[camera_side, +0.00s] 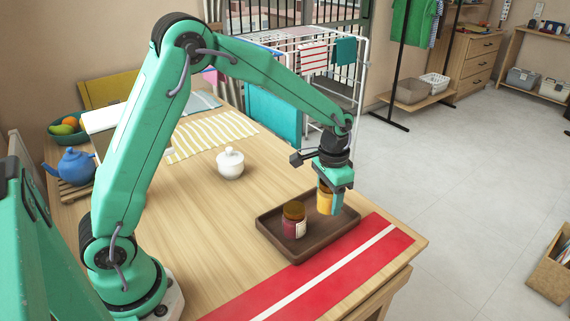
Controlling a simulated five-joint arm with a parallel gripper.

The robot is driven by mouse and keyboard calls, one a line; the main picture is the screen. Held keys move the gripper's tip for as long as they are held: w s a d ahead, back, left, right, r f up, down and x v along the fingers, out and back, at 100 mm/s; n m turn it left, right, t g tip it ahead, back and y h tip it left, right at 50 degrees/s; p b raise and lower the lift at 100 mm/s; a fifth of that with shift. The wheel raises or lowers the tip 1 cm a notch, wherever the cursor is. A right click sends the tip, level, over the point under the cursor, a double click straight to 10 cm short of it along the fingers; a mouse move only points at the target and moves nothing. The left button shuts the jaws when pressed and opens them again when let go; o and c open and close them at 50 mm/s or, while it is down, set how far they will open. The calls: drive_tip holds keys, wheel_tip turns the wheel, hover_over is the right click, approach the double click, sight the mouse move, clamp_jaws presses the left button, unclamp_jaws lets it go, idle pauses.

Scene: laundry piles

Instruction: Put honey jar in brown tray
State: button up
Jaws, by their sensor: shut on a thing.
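The honey jar (325,200) is yellow-orange and upright between the jaws of my gripper (332,193), which is shut on it. It is over the right part of the brown tray (277,248), partly covered by the jaws. I cannot tell whether its base touches the tray floor. A dark red jar (293,221) with a brown lid and a pale label stands in the tray to the left of the honey jar.
A white lidded pot (230,163) stands behind the tray. A red cloth with a white stripe (338,276) lies along the front. A blue teapot (75,166) and a fruit bowl (69,127) are at the far left. The table's right edge is close to the tray.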

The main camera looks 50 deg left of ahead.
drive_tip(key=w+a+f, duration=0.1)
drive_tip(key=a+f, duration=0.1)
drive_tip(key=w+a, duration=0.1)
drive_tip(key=a, duration=0.1)
drive_tip(key=shift+w+f, duration=0.35)
drive_tip(key=shift+f, duration=2.1)
drive_tip(key=shift+f, duration=0.1)
drive_tip(key=o, duration=1.2)
drive_tip(key=shift+o, duration=0.2)
wheel_tip(320, 180, up, 12)
drive_tip(key=shift+s+r, duration=0.1)
drive_tip(key=shift+r, duration=0.1)
